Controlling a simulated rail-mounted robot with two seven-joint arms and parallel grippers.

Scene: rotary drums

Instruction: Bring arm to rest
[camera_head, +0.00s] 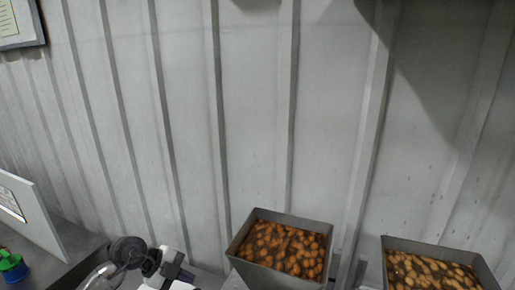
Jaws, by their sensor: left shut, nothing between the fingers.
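My left arm shows at the bottom edge, left of centre. Its white and black left gripper (172,270) is shut and empty, partly cut off by the lower edge of the view. It is left of the nearer metal bin and apart from it. My right gripper is not in view.
Two grey metal bins, one near the middle (239,245) and one at the right (388,262), hold many brown-orange pieces. A grey panel (36,215) and a blue and green object (13,268) are at the lower left. A corrugated wall (260,110) stands behind.

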